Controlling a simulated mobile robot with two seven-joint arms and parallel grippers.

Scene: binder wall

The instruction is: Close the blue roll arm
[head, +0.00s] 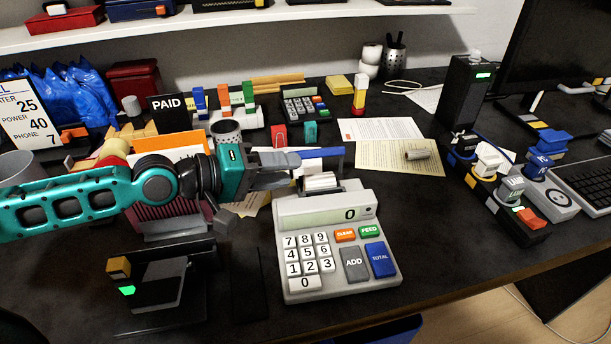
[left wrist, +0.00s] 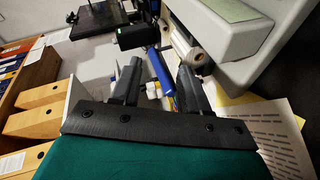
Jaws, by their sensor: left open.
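The adding machine (head: 338,243) stands on the dark desk, its display reading 0. A white paper roll (head: 320,181) sits at its back. The blue roll arm (head: 322,153) is a blue bar behind the roll, raised away from the machine's body. In the left wrist view the blue bar (left wrist: 159,72) shows between the fingers, beside the paper roll (left wrist: 190,52). My left gripper (head: 296,168) is open at the left end of the bar, with nothing visibly gripped. Whether a finger touches the bar, I cannot tell. My right gripper is not in view.
A dark stand (head: 165,285) is left of the machine. A PAID sign (head: 168,108), a mesh cup (head: 227,133) and a calculator (head: 303,107) are behind. Papers (head: 400,157) lie right of the roll. Stamps (head: 487,160) and a keyboard (head: 585,182) are farther right.

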